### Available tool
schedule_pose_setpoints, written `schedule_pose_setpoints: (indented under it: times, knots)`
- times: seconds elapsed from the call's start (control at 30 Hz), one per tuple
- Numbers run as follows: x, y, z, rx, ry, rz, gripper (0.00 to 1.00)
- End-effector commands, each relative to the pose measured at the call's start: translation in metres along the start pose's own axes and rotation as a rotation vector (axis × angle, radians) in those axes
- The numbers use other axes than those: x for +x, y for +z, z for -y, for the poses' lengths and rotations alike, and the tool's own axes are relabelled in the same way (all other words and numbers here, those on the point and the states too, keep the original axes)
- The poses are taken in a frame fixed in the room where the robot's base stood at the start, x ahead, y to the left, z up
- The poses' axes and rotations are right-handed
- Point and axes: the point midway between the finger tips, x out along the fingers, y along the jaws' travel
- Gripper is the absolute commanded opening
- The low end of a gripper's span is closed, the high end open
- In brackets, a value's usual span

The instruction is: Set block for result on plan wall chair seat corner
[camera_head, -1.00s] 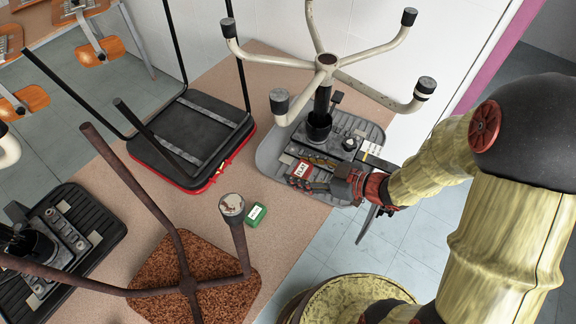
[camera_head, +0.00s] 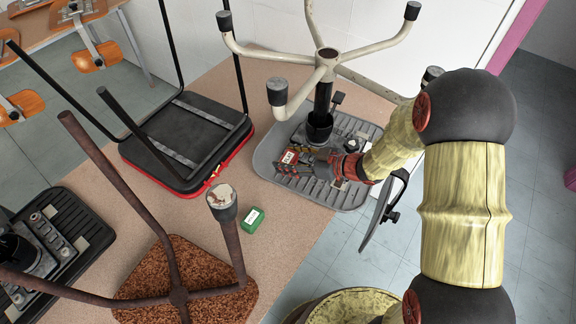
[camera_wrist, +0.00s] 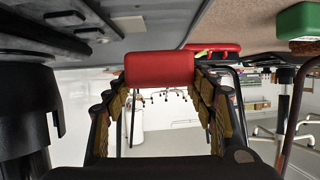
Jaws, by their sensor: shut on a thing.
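My gripper (camera_head: 297,162) is shut on a small red block (camera_head: 289,155) with a white label. In the wrist view the red block (camera_wrist: 160,68) spans the fingertips, close to the seat surface along the top. I cannot tell whether it touches the seat. A green block (camera_head: 253,220) with a white label lies on the pinkish tabletop, apart from the gripper; it also shows in the wrist view (camera_wrist: 298,20).
The wall chair's cream star base (camera_head: 326,60) spreads above my gripper. A black seat with red edge (camera_head: 190,140) lies to the left with its legs up. A brown speckled seat (camera_head: 215,270) with rusty legs is in front. Another black upturned seat (camera_head: 90,225) is at the left edge.

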Motion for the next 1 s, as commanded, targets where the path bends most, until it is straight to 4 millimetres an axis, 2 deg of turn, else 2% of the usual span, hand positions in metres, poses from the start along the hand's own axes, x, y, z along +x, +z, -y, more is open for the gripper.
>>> schedule_pose_setpoints:
  times: [0.13,0.33,0.73,0.77,1.0]
  knots:
    - [0.009,0.008,-0.006,-0.001,0.000,0.000,0.30]
    - [0.020,0.034,-0.006,-0.001,0.000,0.000,0.30]
    - [0.021,0.036,-0.006,0.000,0.000,0.000,0.30]
    - [0.021,0.037,-0.006,0.000,0.000,0.000,0.57]
    - [0.021,0.036,-0.006,-0.001,0.000,0.000,0.70]
